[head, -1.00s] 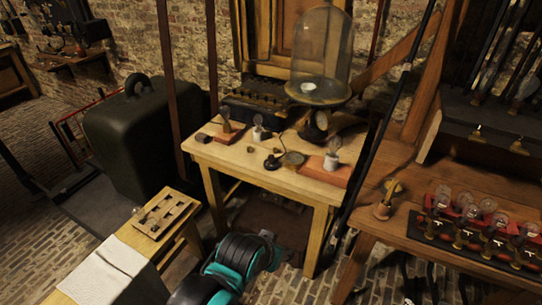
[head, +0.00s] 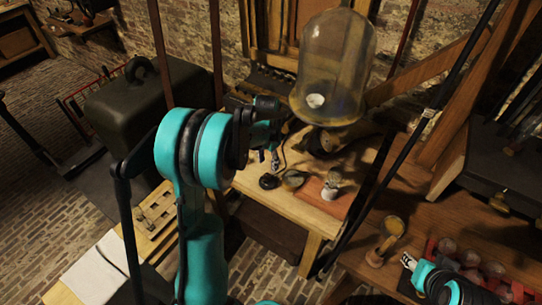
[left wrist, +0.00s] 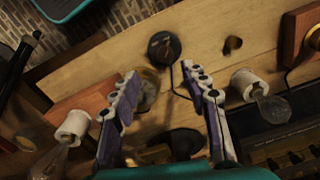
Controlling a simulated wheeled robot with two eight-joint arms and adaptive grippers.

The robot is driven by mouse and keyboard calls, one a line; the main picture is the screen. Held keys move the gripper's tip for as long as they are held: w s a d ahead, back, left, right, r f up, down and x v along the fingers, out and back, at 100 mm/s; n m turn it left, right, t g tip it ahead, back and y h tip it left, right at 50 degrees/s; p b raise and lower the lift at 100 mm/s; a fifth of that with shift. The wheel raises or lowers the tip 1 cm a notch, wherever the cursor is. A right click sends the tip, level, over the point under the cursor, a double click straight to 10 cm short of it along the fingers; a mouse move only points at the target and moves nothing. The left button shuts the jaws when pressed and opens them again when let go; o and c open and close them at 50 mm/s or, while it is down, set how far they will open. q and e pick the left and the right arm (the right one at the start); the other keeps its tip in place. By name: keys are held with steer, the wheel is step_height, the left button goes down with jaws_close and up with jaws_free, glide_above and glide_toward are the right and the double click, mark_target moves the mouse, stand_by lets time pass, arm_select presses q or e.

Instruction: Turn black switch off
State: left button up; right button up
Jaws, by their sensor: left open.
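A small round black switch (head: 268,181) sits on the pale wooden table (head: 262,204), beside a round brass piece (head: 293,179). In the left wrist view the black switch (left wrist: 164,48) is just beyond my fingertips, with a thin black wire close to it. My left gripper (head: 274,158) is over the table near the switch. Its two fingers (left wrist: 163,82) are spread and empty, and the brass piece (left wrist: 149,92) is partly hidden behind one of them. The switch's lever position is too small to tell. Part of my right arm's end (head: 410,262) shows at the lower right; its fingers are unclear.
A glass bell jar (head: 335,62) stands at the table's back. White bulb holders flank the fingers, one left (left wrist: 72,128) and one right (left wrist: 246,84). A brown block (head: 310,190) carries a bulb holder at the table's right. A dark slanting pole (head: 400,160) passes beside the table.

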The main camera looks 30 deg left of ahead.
mark_target(267, 175)
arm_select(q)
steer(key=shift+w+a+f, duration=0.25)
steer(key=shift+w+a, duration=0.1)
steer(key=shift+w, duration=0.05)
steer(key=shift+w+a+f, duration=0.1)
steer(key=shift+f, duration=0.2)
step_height(267, 175, down, 7)
steer(key=shift+f+b, duration=0.15)
steer(key=shift+b, duration=0.95)
arm_select(e)
steer(key=shift+w+f, duration=0.2)
steer(key=shift+f, duration=0.65)
arm_select(q)
jaws_close()
